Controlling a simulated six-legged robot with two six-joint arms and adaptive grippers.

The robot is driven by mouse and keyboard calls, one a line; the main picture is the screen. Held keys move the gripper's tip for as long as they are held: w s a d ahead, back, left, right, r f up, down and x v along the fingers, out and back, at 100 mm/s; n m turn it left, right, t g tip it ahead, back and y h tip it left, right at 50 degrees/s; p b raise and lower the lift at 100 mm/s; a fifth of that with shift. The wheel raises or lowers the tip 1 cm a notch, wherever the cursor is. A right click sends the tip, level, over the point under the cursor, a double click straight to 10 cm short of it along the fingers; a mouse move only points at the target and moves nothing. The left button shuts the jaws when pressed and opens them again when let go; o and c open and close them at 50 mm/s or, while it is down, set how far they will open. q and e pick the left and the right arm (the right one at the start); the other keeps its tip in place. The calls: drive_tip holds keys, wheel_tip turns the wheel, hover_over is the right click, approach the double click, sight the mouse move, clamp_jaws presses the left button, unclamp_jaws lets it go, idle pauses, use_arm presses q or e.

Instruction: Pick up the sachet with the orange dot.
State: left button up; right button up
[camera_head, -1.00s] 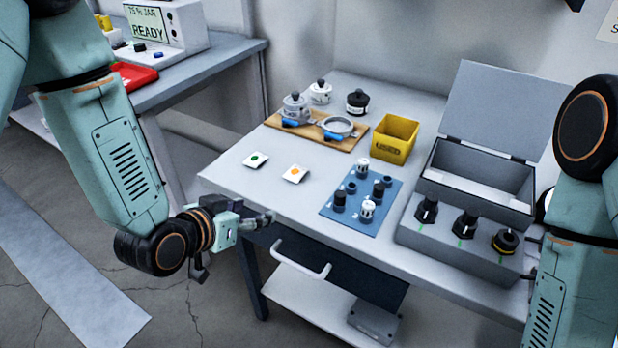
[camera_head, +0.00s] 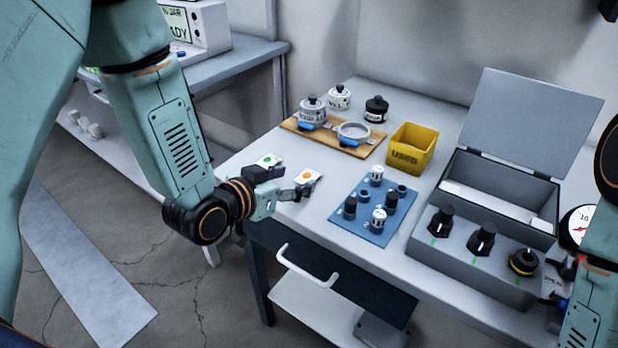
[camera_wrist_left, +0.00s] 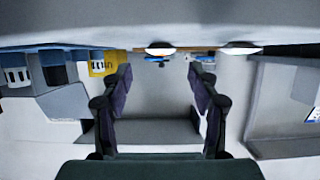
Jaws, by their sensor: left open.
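The sachet with the orange dot (camera_head: 307,175) is a small white square lying flat near the left edge of the grey table. My left gripper (camera_head: 288,184) is open and empty at that edge, its fingers just left of this sachet; whether they touch it I cannot tell. A sachet with a green dot (camera_head: 268,160) lies behind the gripper, partly hidden by it. In the left wrist view the open jaws (camera_wrist_left: 160,100) have nothing between them, and two pale sachet shapes show near the top, their dots unreadable.
To the right stand a blue mat (camera_head: 347,226) with vials and caps, a yellow bin (camera_head: 427,141) and a grey open-lidded case (camera_head: 470,270). A wooden board (camera_head: 350,148) with jars lies behind. Table around the orange-dot sachet is mostly clear.

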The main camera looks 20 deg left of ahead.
sight(307, 175)
use_arm(q)
drive_tip(key=x, duration=0.3)
drive_tip(key=shift+w+a+f+b, duration=0.1)
drive_tip(key=shift+f+b, duration=0.25)
drive_tip(key=shift+b, duration=0.05)
drive_tip(key=shift+w+d+f, duration=0.1)
drive_tip(key=shift+w+d, duration=0.15)
drive_tip(key=shift+w, duration=0.35)
drive_tip(key=shift+c, duration=1.4)
drive_tip(key=shift+s, duration=0.1)
drive_tip(key=c, duration=0.6)
